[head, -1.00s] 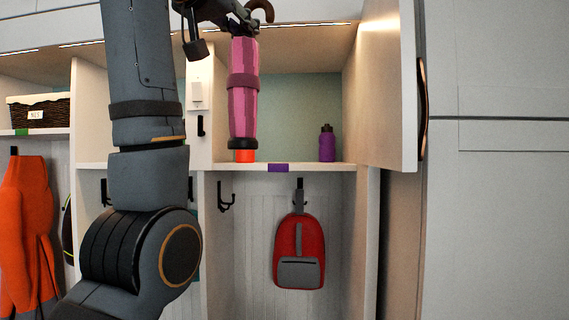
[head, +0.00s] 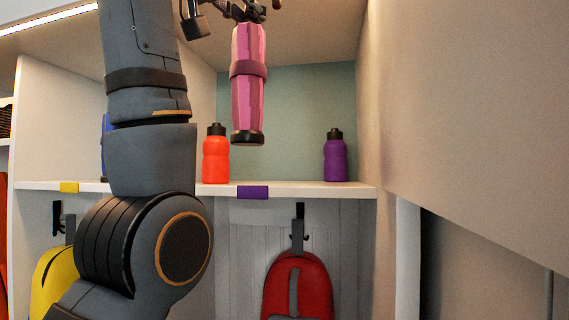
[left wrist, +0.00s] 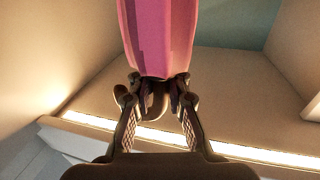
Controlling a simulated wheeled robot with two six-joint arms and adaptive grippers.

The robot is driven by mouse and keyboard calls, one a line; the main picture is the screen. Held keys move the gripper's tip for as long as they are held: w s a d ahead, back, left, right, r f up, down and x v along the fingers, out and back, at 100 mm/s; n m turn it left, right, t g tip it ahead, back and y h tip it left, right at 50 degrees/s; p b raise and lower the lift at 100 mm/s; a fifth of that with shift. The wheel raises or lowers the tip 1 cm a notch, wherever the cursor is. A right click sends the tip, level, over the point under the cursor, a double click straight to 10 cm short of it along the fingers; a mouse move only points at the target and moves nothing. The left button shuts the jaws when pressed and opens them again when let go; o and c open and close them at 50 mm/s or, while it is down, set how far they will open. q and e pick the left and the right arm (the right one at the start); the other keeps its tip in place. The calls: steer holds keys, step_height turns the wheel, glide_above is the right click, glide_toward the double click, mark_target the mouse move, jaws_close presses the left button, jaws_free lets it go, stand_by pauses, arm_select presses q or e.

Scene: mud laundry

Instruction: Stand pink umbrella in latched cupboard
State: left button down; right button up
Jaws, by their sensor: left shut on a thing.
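The pink umbrella (head: 247,95) is furled with a dark strap and dark end cap. It hangs upright, cap down, above the shelf of the lit cupboard (head: 305,189); I cannot tell how far inside it is. My left gripper (head: 245,10) is shut on its handle end, partly cut off at the top of the head view. In the left wrist view the umbrella (left wrist: 158,38) runs up from between the fingers (left wrist: 155,85), with its curved handle between them. The cupboard door (head: 475,130) stands open on the right. My right gripper is not in view.
An orange bottle (head: 215,155) stands left of the umbrella on the shelf and a purple bottle (head: 335,158) stands right, with free shelf between them. A red backpack (head: 297,285) and a yellow bag (head: 50,275) hang below.

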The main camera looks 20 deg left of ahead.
arm_select(q)
steer(key=shift+w+a+r+p, duration=0.15)
steer(key=shift+w+a+p, duration=0.3)
steer(key=shift+w+a, duration=0.1)
steer(key=w+a+f+p, duration=0.2)
steer(key=w+p, duration=0.2)
steer(key=w, duration=0.5)
steer(key=w+a+f+p, duration=0.2)
steer(key=w+p, duration=0.2)
steer(key=w, duration=0.4)
steer(key=shift+w+a, duration=0.25)
steer(key=shift+w, duration=0.15)
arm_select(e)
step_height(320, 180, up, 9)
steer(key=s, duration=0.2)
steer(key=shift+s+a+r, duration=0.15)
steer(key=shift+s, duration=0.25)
arm_select(q)
step_height(320, 180, down, 4)
steer(key=shift+w+r+p, duration=0.1)
steer(key=shift+r+p, duration=0.15)
steer(key=shift+p, duration=0.7)
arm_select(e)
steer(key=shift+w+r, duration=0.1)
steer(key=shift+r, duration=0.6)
